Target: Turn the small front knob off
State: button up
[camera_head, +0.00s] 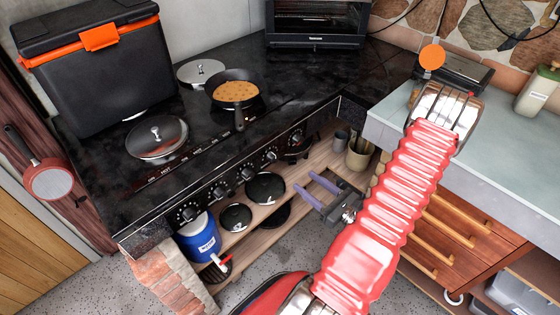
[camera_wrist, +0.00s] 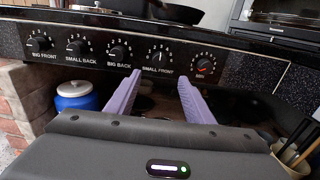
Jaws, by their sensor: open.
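The small front knob (camera_wrist: 158,57) is a black dial above the label "SMALL FRONT" on the black stove's front panel. Its pale pointer line looks close to upright in the wrist view, unlike the neighbouring knobs. It also shows in the head view (camera_head: 270,156). My gripper (camera_wrist: 159,74) has two purple fingers spread apart and empty. The tips lie to either side of this knob in the picture, slightly below it. In the head view my gripper (camera_head: 305,183) is in front of the panel, apart from the knob.
The big back knob (camera_wrist: 119,52) is just left, and another dial (camera_wrist: 204,65) is right. A shelf below holds pans and a blue container (camera_head: 200,238).

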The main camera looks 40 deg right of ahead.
aim_at(276, 158)
jog(key=shift+w+a, duration=0.2)
jog(key=shift+w, duration=6.7)
jog(key=shift+c, duration=0.5)
jog(key=c, duration=0.9)
jog(key=shift+d, duration=0.1)
